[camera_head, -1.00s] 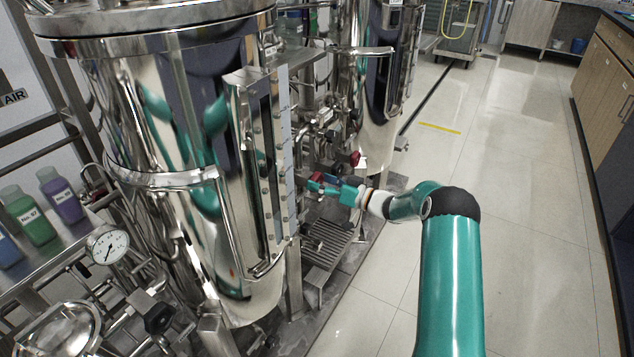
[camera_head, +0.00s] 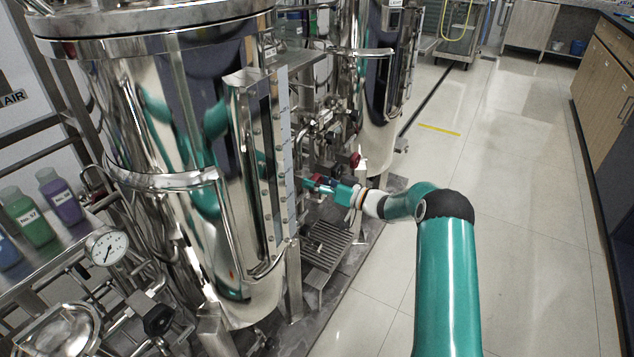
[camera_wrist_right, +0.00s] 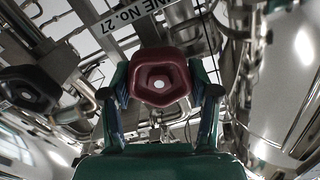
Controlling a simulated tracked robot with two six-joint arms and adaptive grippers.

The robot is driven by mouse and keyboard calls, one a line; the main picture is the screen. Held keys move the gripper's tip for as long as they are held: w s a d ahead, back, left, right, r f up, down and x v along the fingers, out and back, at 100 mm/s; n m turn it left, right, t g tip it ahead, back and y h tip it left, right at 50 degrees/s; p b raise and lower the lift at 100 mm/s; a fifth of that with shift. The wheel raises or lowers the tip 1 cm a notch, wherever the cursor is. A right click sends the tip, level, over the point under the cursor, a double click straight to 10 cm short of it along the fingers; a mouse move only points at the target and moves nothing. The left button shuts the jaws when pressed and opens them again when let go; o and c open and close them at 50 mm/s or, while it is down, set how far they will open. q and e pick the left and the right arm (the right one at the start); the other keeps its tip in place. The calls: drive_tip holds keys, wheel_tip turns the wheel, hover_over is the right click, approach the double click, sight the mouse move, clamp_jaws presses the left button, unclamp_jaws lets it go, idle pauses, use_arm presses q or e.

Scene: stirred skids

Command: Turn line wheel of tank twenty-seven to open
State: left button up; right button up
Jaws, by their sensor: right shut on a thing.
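The line wheel (camera_wrist_right: 160,77) is a dark red, rounded handwheel with a pale centre, just below a plate reading "NE No. 27" (camera_wrist_right: 122,22) in the right wrist view. My right gripper (camera_wrist_right: 162,92) has one finger on each side of the red wheel and is shut on it. In the head view my right gripper (camera_head: 318,186) reaches in from the right beside the large steel tank (camera_head: 150,120), and the wheel (camera_head: 316,178) shows only as a small red patch at its fingers. My left gripper is not in view.
A black handwheel (camera_wrist_right: 28,90) sits left of the red one. Another red wheel (camera_head: 354,160) is a little further back. A pressure gauge (camera_head: 107,247) and coloured bottles (camera_head: 62,196) are at the left. The floor (camera_head: 520,200) to the right is clear.

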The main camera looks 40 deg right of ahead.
drive_tip(key=n+b, duration=0.3)
drive_tip(key=shift+f, duration=0.15)
drive_tip(key=n+b, duration=0.2)
drive_tip(key=n, duration=0.1)
drive_tip(key=n+b, duration=0.2)
drive_tip(key=shift+s+a+f+n, duration=0.1)
drive_tip(key=shift+a+n, duration=0.1)
drive_tip(key=shift+n, duration=0.2)
drive_tip(key=n+b, duration=0.4)
drive_tip(key=shift+a+f, duration=0.1)
drive_tip(key=shift+a, duration=0.05)
drive_tip(key=shift+a+n+b, duration=0.1)
drive_tip(key=shift+n+b, duration=1.05)
drive_tip(key=shift+n, duration=0.65)
drive_tip(key=o, duration=1.2)
drive_tip(key=shift+c, duration=0.2)
